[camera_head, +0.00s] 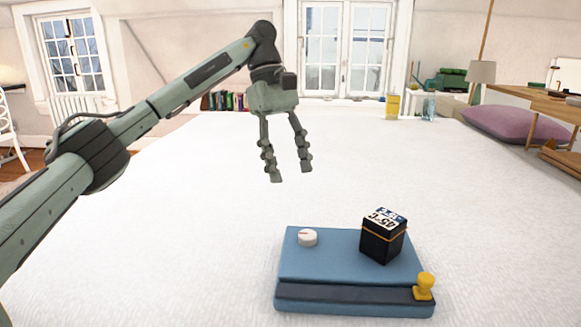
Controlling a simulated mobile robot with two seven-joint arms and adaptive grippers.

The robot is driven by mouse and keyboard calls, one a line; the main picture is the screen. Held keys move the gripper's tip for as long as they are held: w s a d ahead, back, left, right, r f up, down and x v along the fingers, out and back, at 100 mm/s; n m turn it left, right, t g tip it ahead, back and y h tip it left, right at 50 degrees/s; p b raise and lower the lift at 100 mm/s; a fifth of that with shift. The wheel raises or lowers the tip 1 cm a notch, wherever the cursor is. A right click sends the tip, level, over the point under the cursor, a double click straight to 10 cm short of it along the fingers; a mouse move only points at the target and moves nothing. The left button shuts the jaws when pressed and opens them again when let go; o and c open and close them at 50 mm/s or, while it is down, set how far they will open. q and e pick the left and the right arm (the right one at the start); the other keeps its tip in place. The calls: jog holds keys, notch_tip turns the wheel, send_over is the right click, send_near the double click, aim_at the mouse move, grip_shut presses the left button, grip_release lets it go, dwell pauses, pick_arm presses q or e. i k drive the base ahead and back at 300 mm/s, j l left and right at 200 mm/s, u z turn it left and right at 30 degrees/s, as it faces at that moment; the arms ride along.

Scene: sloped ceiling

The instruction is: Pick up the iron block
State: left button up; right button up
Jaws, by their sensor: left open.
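A black block (383,241) with a white and blue printed label on top and a thin orange band stands on a blue flat case (335,263). It looks like the iron block, though its material cannot be told. My left gripper (291,177) is open and empty, pointing down above the white surface, up and to the left of the block and apart from it. My right gripper is not in view.
A white round knob-like piece (307,238) and a yellow stamp-like piece (425,286) are on the case beside the block. The white surface (200,220) around the case is clear. At its far edge stand a yellow container (392,106) and a clear bluish glass (429,107).

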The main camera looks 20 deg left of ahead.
aim_at(382, 234)
jog(key=k, duration=1.5)
